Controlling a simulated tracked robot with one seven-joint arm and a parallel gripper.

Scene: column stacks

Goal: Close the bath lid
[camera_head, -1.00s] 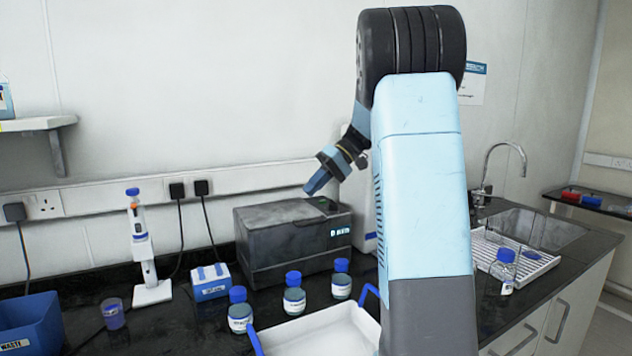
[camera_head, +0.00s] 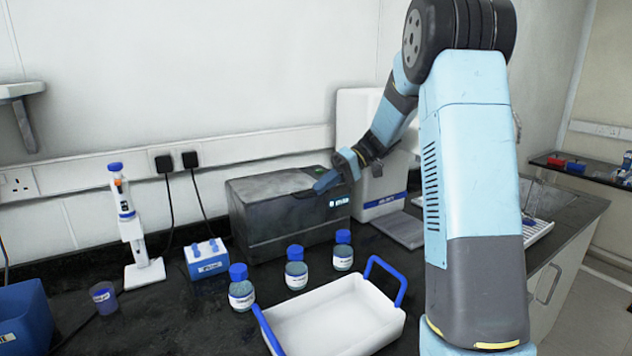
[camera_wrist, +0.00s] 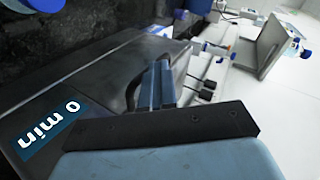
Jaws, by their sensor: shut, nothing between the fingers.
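The bath (camera_head: 280,222) is a dark grey box on the black counter, with a small lit display on its front right. Its lid (camera_head: 270,182) looks flat and down on the box. My gripper (camera_head: 324,186) is shut and empty at the lid's right front edge, just above the display. In the wrist view the gripper fingers (camera_wrist: 163,86) lie close over the bath's top (camera_wrist: 105,75), beside the display (camera_wrist: 52,130) reading "0 min". I cannot tell whether the fingers touch the lid.
Several blue-capped bottles (camera_head: 296,275) stand in front of the bath. A white tray with blue handles (camera_head: 335,318) is nearer. A blue-and-white rack (camera_head: 207,260) and a pipette on a stand (camera_head: 130,225) are at left. A white device (camera_head: 378,190) stands right of the bath.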

